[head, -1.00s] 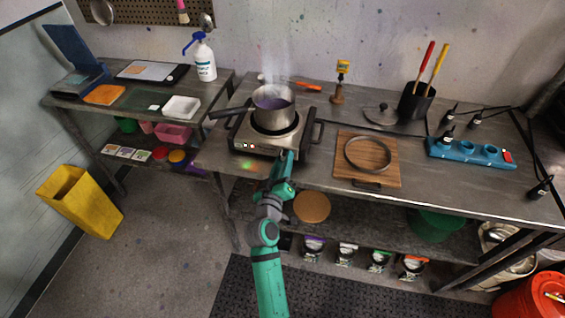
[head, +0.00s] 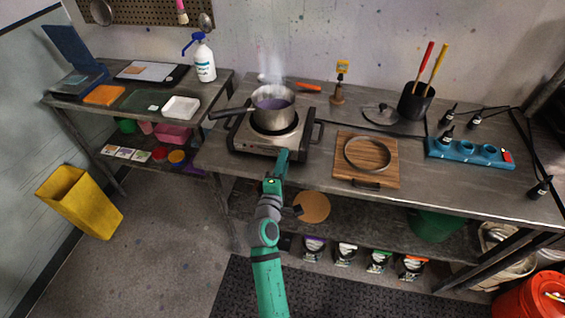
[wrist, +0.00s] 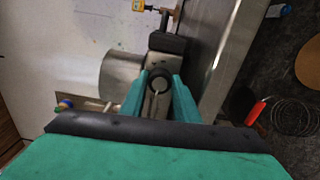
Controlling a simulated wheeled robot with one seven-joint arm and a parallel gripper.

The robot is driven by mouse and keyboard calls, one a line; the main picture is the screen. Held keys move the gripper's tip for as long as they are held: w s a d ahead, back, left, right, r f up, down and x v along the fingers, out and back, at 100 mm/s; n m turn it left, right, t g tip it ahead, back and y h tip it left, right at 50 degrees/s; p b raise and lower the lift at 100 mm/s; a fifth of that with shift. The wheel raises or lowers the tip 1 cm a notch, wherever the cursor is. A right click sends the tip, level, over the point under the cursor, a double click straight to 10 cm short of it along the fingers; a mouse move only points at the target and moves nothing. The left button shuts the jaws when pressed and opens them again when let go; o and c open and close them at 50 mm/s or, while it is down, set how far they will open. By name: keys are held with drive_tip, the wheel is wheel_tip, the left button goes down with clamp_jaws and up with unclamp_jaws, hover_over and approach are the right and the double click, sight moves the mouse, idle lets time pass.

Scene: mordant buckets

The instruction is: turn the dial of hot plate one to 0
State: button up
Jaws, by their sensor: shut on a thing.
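Hot plate one (head: 262,146), a steel-fronted burner, stands near the table's front edge in the head view. A steel saucepan (head: 273,115) with purple liquid sits on it, steaming. My gripper (head: 284,154) is at the right part of its front face. In the wrist view, the dial (wrist: 157,81), round and dark with a pale line, sits between the two teal fingertips of my gripper (wrist: 158,92), which is shut on it. The hot plate (wrist: 166,60) and saucepan (wrist: 120,76) show beyond. The dial's numbers cannot be read, and the head view hides the dial behind my gripper.
A wooden board (head: 384,176) with a ring-shaped item lies to the right on the table (head: 460,184). A blue rack (head: 450,153) and a black holder (head: 416,104) stand farther right. The saucepan's handle (head: 228,113) sticks out left. A yellow bin (head: 82,203) stands on the floor.

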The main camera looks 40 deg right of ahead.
drive_tip(key=shift+r+n, duration=0.1)
drive_tip(key=shift+n, duration=0.8)
drive_tip(key=o, duration=0.8)
drive_tip(key=shift+c, duration=0.2)
drive_tip(key=v, duration=1)
drive_tip(key=shift+s+a, duration=0.2)
drive_tip(key=shift+s, duration=0.15)
drive_tip(key=shift+a, duration=0.1)
